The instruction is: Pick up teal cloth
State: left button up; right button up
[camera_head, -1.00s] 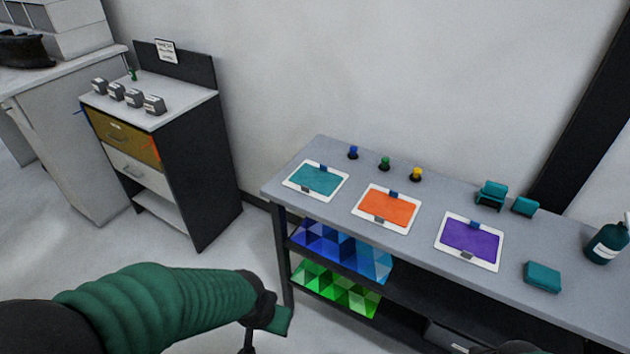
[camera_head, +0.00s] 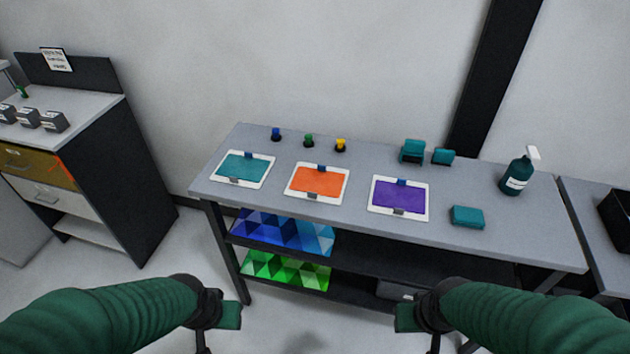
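A folded teal cloth (camera_head: 467,217) lies flat near the front right of the grey table. Two more teal pieces, a larger one (camera_head: 412,151) and a smaller one (camera_head: 443,157), sit at the back edge; I cannot tell if they are cloths. My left gripper (camera_head: 229,316) is low in front of the table's left part. My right gripper (camera_head: 405,317) is low in front of the table, below and left of the folded cloth. Both are apart from the cloth, and their finger gaps are not clear.
The grey table (camera_head: 350,225) carries a teal panel (camera_head: 244,168), an orange panel (camera_head: 317,181) and a purple panel (camera_head: 398,196). Small knobs (camera_head: 309,140) stand behind them. A spray bottle (camera_head: 517,175) stands at the right. A drawer cabinet (camera_head: 120,165) is at the left.

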aim_at(463, 217)
jog(key=z, duration=1.3)
